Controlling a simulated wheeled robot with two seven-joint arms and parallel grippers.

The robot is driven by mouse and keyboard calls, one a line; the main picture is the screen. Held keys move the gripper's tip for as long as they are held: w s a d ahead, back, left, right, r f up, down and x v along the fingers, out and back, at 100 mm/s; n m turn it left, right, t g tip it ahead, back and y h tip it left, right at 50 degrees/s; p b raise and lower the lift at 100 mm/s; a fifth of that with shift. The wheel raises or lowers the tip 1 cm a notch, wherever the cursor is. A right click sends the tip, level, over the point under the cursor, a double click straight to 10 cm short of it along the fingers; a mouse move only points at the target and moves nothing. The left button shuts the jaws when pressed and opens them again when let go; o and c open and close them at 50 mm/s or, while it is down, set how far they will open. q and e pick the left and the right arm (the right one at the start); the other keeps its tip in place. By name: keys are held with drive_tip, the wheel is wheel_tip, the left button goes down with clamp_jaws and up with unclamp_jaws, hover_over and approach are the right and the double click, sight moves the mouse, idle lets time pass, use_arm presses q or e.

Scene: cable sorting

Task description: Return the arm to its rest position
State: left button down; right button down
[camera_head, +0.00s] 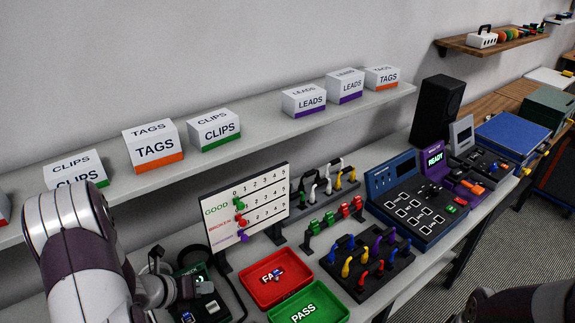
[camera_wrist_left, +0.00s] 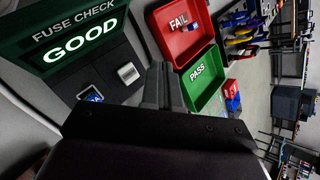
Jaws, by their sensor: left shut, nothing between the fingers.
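My left arm (camera_head: 80,245) comes in from the left in the head view, bent at a thick white and dark joint. My left gripper (camera_head: 192,287) is low over the dark green fuse checker (camera_head: 218,305), partly hidden by my own wrist. In the left wrist view the gripper's fingers (camera_wrist_left: 164,84) are shut together with nothing between them. The fuse checker (camera_wrist_left: 68,45) reads GOOD in that view. Part of my right arm (camera_head: 520,303) shows at the bottom right of the head view; its gripper is out of view.
A red FAIL tray (camera_head: 253,290) holding a small item and a green PASS tray (camera_head: 322,318) lie right of the gripper. A white tally board (camera_head: 247,207) stands behind. A peg rack (camera_head: 340,278) and blue tester (camera_head: 425,225) are farther right. A shelf (camera_head: 255,128) with labelled boxes runs above.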

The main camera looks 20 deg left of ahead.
use_arm(q)
drive_tip(key=shift+n, duration=0.4)
drive_tip(key=s+a+n+y, duration=0.1)
drive_tip(key=n, duration=0.2)
drive_tip(key=s+a+f+n+g+y, duration=0.1)
drive_tip(key=a+n, duration=0.1)
drive_tip(key=n, duration=0.1)
drive_tip(key=s+a+f+n+g+y, duration=0.1)
drive_tip(key=n, duration=0.3)
drive_tip(key=shift+a+f, duration=0.25)
drive_tip(key=n, duration=0.2)
drive_tip(key=s+a+n+g+y, duration=0.1)
drive_tip(key=n, duration=0.2)
drive_tip(key=s+n+y, duration=0.1)
drive_tip(key=n, duration=0.1)
drive_tip(key=shift+a+r+n+g, duration=0.3)
drive_tip(key=shift+r+g, duration=0.1)
drive_tip(key=s+d+r+n+g, duration=0.1)
drive_tip(key=d+r+n, duration=0.4)
drive_tip(key=d, duration=0.5)
drive_tip(key=s+d+r+n+g, duration=0.1)
drive_tip(key=d+r+n+g, duration=0.1)
drive_tip(key=d+r+n, duration=0.4)
drive_tip(key=d+n, duration=0.2)
drive_tip(key=d, duration=0.2)
drive_tip(key=shift+s+d+n+h, duration=0.3)
drive_tip(key=shift+s+n+h, duration=0.1)
drive_tip(key=shift+d, duration=0.1)
